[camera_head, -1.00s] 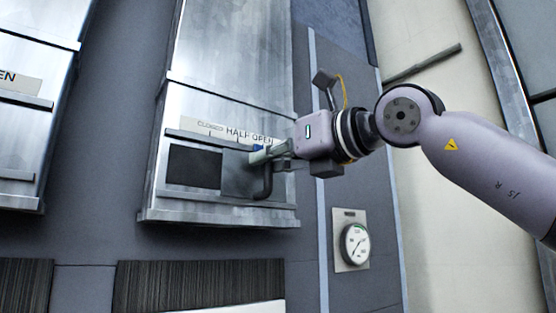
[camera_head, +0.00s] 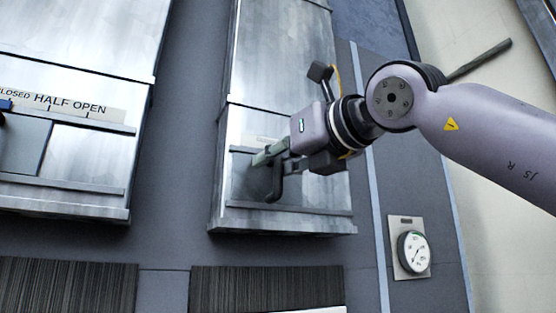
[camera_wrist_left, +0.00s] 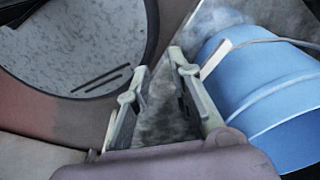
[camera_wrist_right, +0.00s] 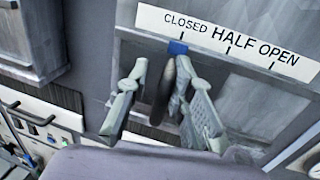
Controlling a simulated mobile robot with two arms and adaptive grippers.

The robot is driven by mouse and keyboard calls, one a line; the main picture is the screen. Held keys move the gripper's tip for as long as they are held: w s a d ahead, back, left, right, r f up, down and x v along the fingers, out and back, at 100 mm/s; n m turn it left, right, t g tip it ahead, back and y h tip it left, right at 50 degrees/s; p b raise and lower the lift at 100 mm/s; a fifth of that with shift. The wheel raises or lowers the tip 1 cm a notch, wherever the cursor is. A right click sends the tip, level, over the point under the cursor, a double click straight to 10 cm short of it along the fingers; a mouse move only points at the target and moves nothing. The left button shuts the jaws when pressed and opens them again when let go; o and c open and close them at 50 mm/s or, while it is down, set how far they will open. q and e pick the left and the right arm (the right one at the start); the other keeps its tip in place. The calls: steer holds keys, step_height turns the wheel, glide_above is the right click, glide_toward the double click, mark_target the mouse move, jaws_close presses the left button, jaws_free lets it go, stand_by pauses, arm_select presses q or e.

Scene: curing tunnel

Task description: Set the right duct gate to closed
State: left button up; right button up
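The right duct gate's plate (camera_head: 247,185) lies across its slot in the right duct, with no dark opening showing on its left. In the right wrist view its blue pointer (camera_wrist_right: 178,47) sits under the CLOSED mark of the label strip (camera_wrist_right: 228,42). In the head view my right gripper (camera_head: 270,158) hides most of the label. My left gripper (camera_wrist_left: 158,105) is open and empty.
The left duct (camera_head: 60,175) has a similar gate, its blue pointer (camera_head: 6,105) near CLOSED. A round gauge (camera_head: 413,252) is on the wall at right. In the left wrist view a blue cylinder (camera_wrist_left: 265,90) is close beside the left gripper.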

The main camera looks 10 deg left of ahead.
arm_select(q)
steer(key=shift+s, duration=0.45)
arm_select(e)
steer(key=shift+d, duration=0.1)
arm_select(q)
steer(key=shift+w, duration=0.2)
arm_select(e)
steer(key=v, duration=1.1)
steer(key=shift+s+d, duration=0.25)
